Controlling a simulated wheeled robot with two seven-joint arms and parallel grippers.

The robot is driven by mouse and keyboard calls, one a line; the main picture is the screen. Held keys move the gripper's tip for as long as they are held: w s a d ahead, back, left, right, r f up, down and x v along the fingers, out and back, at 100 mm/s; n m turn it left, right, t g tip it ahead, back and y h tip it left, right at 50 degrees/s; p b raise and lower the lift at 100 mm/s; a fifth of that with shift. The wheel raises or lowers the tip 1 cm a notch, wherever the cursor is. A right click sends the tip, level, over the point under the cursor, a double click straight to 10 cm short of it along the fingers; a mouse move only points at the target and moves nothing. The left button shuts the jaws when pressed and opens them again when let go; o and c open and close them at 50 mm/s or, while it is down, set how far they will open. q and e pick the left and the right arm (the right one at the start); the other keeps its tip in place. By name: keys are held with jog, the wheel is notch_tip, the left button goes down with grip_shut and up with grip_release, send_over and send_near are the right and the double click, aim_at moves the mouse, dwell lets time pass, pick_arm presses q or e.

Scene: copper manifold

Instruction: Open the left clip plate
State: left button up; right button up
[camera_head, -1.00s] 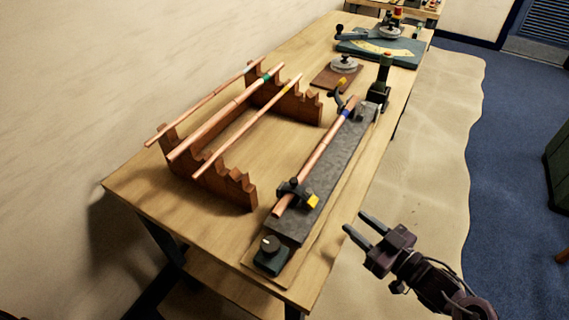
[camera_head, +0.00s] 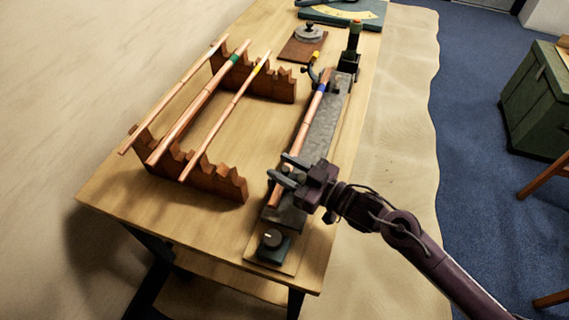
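A grey fixture bed (camera_head: 326,118) holds a copper pipe (camera_head: 307,122) with a blue band along its length. The near clip, with its yellow tab, is mostly hidden behind my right gripper. The far clip (camera_head: 313,70) shows a dark curved arm and a yellow tab (camera_head: 316,56) at the other end of the pipe. My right gripper (camera_head: 281,168) is over the near end of the bed, its two fingers apart and pointing left across the pipe. I cannot tell whether the fingers touch the clip. My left gripper is not in view.
A wooden rack (camera_head: 222,181) with several copper pipes stands left of the fixture. A black knob block (camera_head: 271,245) sits at the bed's near end.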

grip_shut()
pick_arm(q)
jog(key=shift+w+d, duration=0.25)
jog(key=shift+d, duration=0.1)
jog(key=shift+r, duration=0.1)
pick_arm(e)
jog(key=shift+w+r, duration=0.1)
